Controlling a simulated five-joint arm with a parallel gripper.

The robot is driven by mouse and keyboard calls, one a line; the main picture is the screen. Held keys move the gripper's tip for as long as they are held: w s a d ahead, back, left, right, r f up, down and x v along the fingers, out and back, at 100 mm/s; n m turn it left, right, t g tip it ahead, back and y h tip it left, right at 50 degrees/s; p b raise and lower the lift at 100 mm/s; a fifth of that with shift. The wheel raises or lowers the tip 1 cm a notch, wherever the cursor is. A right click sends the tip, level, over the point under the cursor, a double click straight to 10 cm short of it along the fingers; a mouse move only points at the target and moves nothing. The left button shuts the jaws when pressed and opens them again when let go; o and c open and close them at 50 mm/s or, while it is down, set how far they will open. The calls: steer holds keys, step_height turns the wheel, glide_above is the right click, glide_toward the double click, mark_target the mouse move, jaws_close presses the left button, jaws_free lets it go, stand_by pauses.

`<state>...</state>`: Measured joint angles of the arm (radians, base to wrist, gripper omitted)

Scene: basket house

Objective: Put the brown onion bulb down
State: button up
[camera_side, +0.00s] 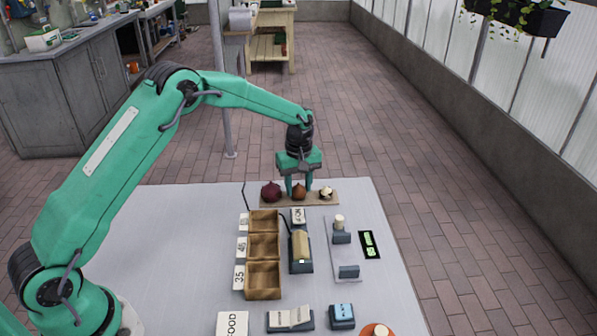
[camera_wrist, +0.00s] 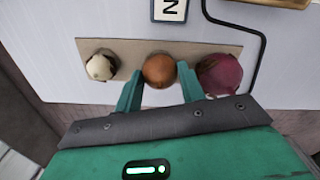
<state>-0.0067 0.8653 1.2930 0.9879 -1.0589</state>
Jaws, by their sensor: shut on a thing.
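The brown onion bulb (camera_side: 299,193) is at the middle of a narrow brown board (camera_side: 330,199), between a dark red bulb (camera_side: 271,191) and a whitish bulb (camera_side: 326,192). My gripper (camera_side: 299,187) comes straight down over it, with its two green fingers on either side of the onion, shut on it. In the wrist view the onion (camera_wrist: 159,70) shows between the fingertips (camera_wrist: 159,80). It is at or very close to the board; I cannot tell whether it touches. The red bulb (camera_wrist: 219,75) is close beside one finger, the whitish bulb (camera_wrist: 101,66) farther off.
Three open wooden boxes (camera_side: 249,280) stand in a row with number cards to their left. A roller device (camera_side: 300,250), a grey stand (camera_side: 341,237) and a green-lit display (camera_side: 370,245) are to the right. A black cable (camera_wrist: 262,60) runs near the red bulb.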

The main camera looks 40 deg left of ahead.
steer(key=shift+f, duration=0.15)
steer(key=o, duration=1)
steer(key=shift+c, duration=0.2)
step_height(320, 180, up, 12)
steer(key=shift+r, duration=0.2)
stand_by(0.3)
